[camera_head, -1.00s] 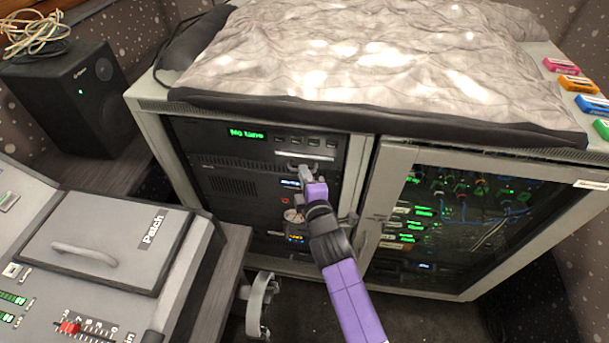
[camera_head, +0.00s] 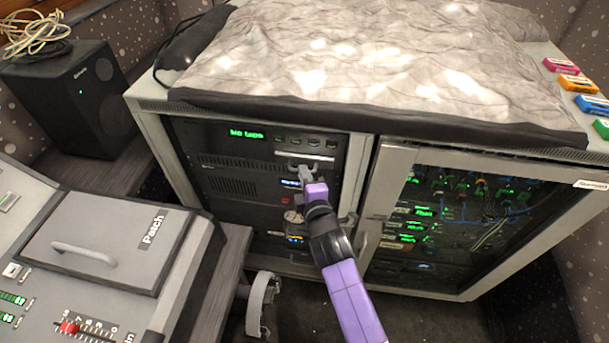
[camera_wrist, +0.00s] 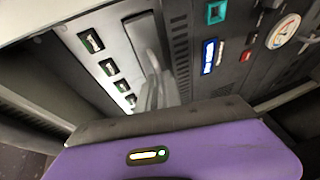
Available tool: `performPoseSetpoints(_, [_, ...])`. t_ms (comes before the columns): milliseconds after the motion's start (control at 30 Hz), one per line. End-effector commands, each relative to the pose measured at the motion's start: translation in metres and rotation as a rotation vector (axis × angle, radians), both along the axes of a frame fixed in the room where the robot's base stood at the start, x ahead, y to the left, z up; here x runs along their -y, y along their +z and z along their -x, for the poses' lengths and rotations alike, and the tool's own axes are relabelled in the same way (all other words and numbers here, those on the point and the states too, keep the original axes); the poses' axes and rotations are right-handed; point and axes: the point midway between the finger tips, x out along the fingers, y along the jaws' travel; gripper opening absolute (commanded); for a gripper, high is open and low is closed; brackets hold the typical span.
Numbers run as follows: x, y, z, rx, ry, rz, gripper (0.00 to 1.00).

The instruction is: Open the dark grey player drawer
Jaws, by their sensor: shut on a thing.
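The dark grey player drawer (camera_head: 215,140) is at the upper left of the rack cabinet, with a green display reading roughly "No tape" and a row of small buttons. Its front looks about flush with the rack; a small gap cannot be ruled out. My gripper (camera_head: 304,171) is at the drawer's lower right, shut on its grey handle. The handle (camera_wrist: 152,72) also shows in the wrist view, beside numbered green buttons.
Below the drawer are other rack units with a round gauge (camera_wrist: 284,31). A glass cabinet door (camera_head: 470,215) stands to the right. The mixing desk (camera_head: 110,240) with a Patch lid is at left front. A dark floor strip lies between.

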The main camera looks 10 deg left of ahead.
Motion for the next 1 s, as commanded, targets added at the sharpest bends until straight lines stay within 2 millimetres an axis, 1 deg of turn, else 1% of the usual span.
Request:
performPoseSetpoints(400, [0.000, -0.001, 0.000, -0.002, 0.000, 0.001, 0.00])
performPoseSetpoints(500, [0.000, -0.001, 0.006, -0.002, 0.000, 0.002, 0.00])
performPoseSetpoints(567, [-0.001, -0.002, 0.014, -0.004, 0.001, 0.001, 0.00])
performPoseSetpoints(667, [-0.002, -0.002, 0.035, -0.005, 0.004, 0.003, 0.00])
performPoseSetpoints(800, [-0.003, -0.004, 0.068, -0.005, 0.004, 0.003, 0.00])
performPoseSetpoints(900, [-0.004, -0.004, 0.090, -0.003, 0.002, 0.002, 0.00])
performPoseSetpoints(1000, [-0.004, -0.004, 0.107, -0.004, 0.003, 0.003, 0.00])
